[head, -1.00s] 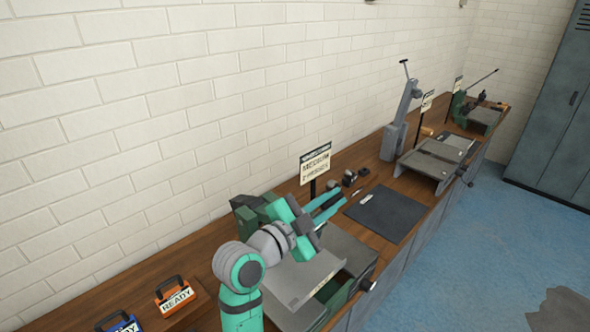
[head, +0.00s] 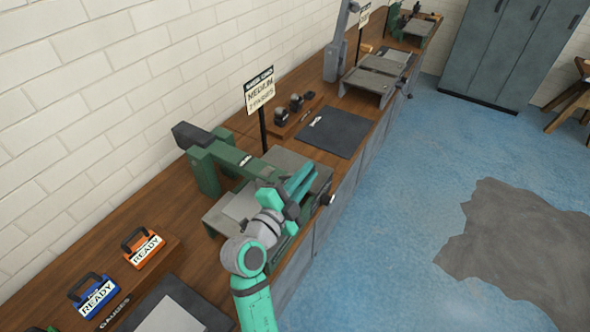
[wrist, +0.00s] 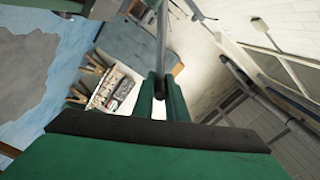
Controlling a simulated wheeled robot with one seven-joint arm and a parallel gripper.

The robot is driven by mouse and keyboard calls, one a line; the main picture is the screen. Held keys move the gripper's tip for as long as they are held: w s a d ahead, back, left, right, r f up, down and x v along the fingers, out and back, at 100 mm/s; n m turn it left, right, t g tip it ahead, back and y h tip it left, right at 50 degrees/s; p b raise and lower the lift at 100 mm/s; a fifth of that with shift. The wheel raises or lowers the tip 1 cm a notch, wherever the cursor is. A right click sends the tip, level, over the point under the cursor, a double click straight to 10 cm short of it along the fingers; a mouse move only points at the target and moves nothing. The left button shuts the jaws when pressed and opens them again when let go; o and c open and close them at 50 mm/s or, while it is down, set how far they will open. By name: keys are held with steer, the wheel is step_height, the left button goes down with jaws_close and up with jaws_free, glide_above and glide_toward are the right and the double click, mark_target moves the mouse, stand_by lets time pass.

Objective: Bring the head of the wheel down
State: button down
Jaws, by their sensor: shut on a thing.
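The near machine (head: 237,156) is green, standing at the back of the bench with its long arm, the head, reaching forward and sloping down over a grey table (head: 236,208). My gripper (head: 302,178) is at the front end of this arm, above the table's right part. In the wrist view my gripper (wrist: 160,98) has its two green fingers closed around the end of a thin grey bar (wrist: 161,45). My gripper and arm cover the front of the head in the head view. I cannot make out the wheel itself.
A sign (head: 259,90) stands behind the machine. A dark mat (head: 340,134) lies beyond it, then a grey machine (head: 337,55) with a raised arm. The floor at right is clear.

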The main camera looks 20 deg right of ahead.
steer(key=shift+f, duration=0.6)
steer(key=c, duration=1.8)
jaws_free()
steer(key=shift+r, duration=0.15)
steer(key=shift+s+a, duration=0.15)
steer(key=v, duration=1)
steer(key=shift+s, duration=0.2)
steer(key=shift+w+a, duration=0.1)
steer(key=shift+w, duration=0.05)
